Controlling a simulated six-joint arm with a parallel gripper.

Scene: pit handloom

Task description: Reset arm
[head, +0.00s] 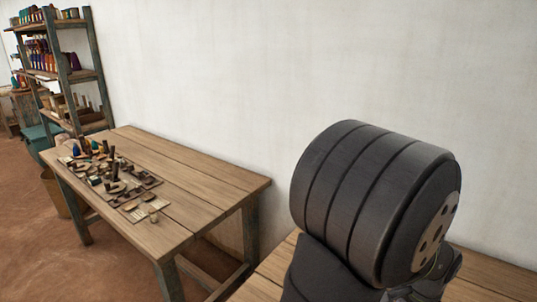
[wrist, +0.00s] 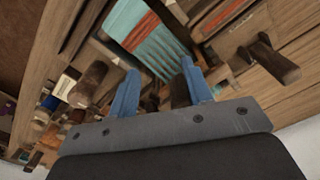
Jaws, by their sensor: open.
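My gripper (wrist: 158,88) shows in the wrist view with two blue fingers spread apart and nothing held between them. Behind the fingers is a cluttered wooden surface with a teal and reddish striped piece (wrist: 150,45), dark wooden blocks and small tools. The distance from the fingers to these things is hard to tell. In the head view a large dark ribbed part of my arm (head: 370,200) fills the right side, and the fingers cannot be seen there.
A wooden table (head: 215,185) stands at the left centre, with many small tools and pieces (head: 112,178) on its left half. Its right half is bare. A shelf rack (head: 68,75) with coloured spools stands at the back left. A white wall (head: 300,60) runs behind.

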